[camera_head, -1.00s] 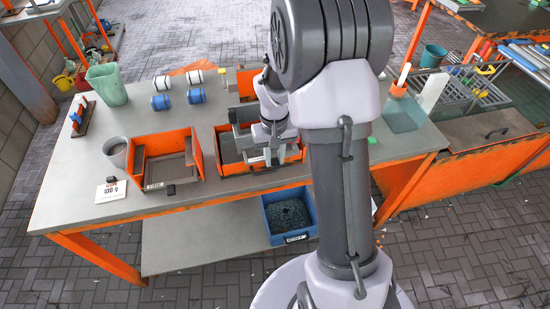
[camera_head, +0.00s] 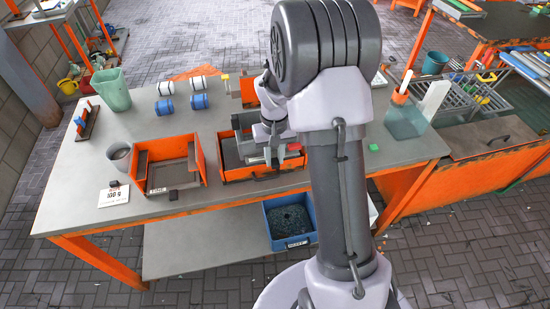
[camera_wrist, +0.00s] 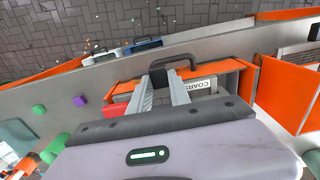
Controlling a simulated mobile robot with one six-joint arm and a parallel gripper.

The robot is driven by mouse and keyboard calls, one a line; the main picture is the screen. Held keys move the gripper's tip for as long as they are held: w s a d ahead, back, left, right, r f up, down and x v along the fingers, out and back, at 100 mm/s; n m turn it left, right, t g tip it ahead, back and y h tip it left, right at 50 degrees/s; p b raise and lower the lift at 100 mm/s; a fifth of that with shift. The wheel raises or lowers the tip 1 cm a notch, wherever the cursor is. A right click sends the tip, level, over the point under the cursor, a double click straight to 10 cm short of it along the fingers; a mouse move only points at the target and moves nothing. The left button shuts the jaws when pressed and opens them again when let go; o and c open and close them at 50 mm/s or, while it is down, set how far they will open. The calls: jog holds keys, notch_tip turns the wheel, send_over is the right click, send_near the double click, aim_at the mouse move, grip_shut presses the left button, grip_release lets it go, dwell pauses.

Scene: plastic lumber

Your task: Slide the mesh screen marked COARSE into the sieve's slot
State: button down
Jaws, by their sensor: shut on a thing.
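The mesh screen marked COARSE (camera_wrist: 228,82) shows in the wrist view as an orange frame with a partly hidden white label. A dark arched handle (camera_wrist: 180,61) stands at its edge. In the head view an orange-edged tray with a dark inside (camera_head: 230,152) lies under my gripper (camera_head: 270,160). My gripper is shut, its two fingers (camera_wrist: 163,88) by the screen's front edge; the exact contact is hidden. An open orange box (camera_head: 150,152), probably the sieve, stands left of it with a small front label. I cannot make out its slot.
A grey cup (camera_head: 119,157) and a 100 g card (camera_head: 113,194) stand left of the box. White and blue rolls (camera_head: 166,106) lie behind. A green block (camera_head: 374,147) is at right. A blue bin (camera_head: 289,220) sits on the lower shelf.

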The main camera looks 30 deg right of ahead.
jog(key=shift+w+d+p, duration=0.25)
jog(key=shift+w+p, duration=0.05)
jog(key=shift+w, duration=0.65)
jog(key=c, duration=1.1)
grip_release()
notch_tip(320, 180, up, 18)
jog(key=p, duration=0.5)
jog(key=shift+f, duration=0.25)
